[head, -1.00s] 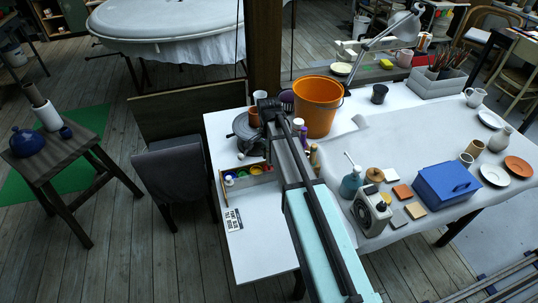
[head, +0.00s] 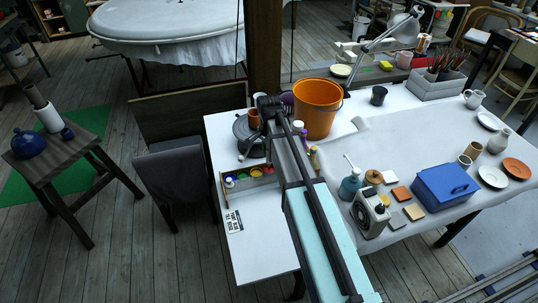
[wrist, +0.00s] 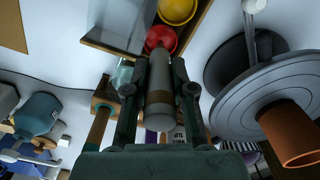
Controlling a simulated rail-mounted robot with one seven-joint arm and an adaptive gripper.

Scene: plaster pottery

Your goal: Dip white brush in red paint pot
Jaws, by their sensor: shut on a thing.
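In the wrist view, my gripper (wrist: 160,82) is shut on the white brush (wrist: 159,112), a pale, thick shape with a brown band. Its far end points toward the red paint pot (wrist: 160,38) and overlaps the pot's near side in the picture. I cannot tell whether the tip touches the paint. The red pot sits in a wooden tray (wrist: 191,38), beside a yellow pot (wrist: 176,9). In the head view, the tray with several coloured pots lies at the table's left side, and my arm hides the gripper and brush.
A blue bottle (head: 351,186), a scale-like device (head: 368,213) and a blue box (head: 447,186) stand to the right.

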